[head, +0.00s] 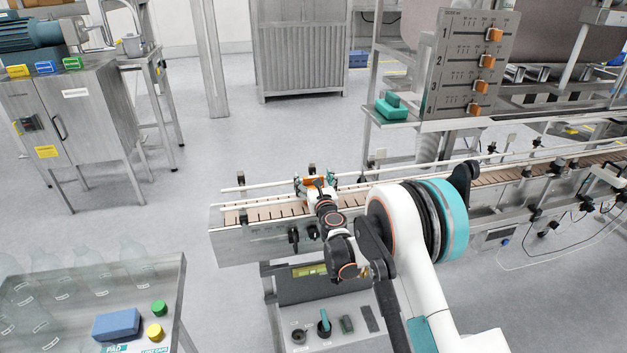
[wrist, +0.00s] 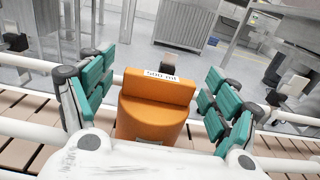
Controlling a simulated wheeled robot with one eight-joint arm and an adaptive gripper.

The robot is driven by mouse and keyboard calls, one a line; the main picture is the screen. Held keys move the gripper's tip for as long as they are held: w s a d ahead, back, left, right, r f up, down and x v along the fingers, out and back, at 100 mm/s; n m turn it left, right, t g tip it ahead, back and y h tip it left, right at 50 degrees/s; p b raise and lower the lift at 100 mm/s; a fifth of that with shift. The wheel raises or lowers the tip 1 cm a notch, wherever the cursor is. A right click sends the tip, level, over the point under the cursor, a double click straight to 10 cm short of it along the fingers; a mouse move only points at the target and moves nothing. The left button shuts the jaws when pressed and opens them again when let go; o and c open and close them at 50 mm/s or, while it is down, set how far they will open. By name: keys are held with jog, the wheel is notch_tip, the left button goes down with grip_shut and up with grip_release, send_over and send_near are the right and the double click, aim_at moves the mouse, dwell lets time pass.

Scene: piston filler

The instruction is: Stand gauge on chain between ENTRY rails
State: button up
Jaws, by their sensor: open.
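The gauge (wrist: 152,107) is an orange block with a "500 ml" label, seen close up in the wrist view. It is upright on or just above the brown slatted chain (wrist: 20,135), between the white rails; its base is hidden, so I cannot tell contact. My gripper (wrist: 155,100) is open, with teal-padded fingers on either side of the gauge and visible gaps on both sides. In the head view my gripper (head: 319,184) is over the left end of the conveyor chain (head: 262,212), and a bit of orange gauge (head: 314,182) shows there.
A panel with several orange sliders (head: 470,62) stands behind the conveyor, with a teal block (head: 392,107) on a shelf beside it. A bottle table (head: 150,345) is at front left and a steel cabinet (head: 75,115) at back left. White guide rails (wrist: 25,60) flank the chain.

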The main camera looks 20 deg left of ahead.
jog(key=shift+s+d+r, duration=0.1)
jog(key=shift+r, duration=0.1)
jog(key=p+v, duration=0.2)
jog(key=v, duration=0.9)
jog(key=shift+s+d, duration=0.25)
jog(key=shift+s, duration=0.1)
jog(key=shift+f, duration=0.1)
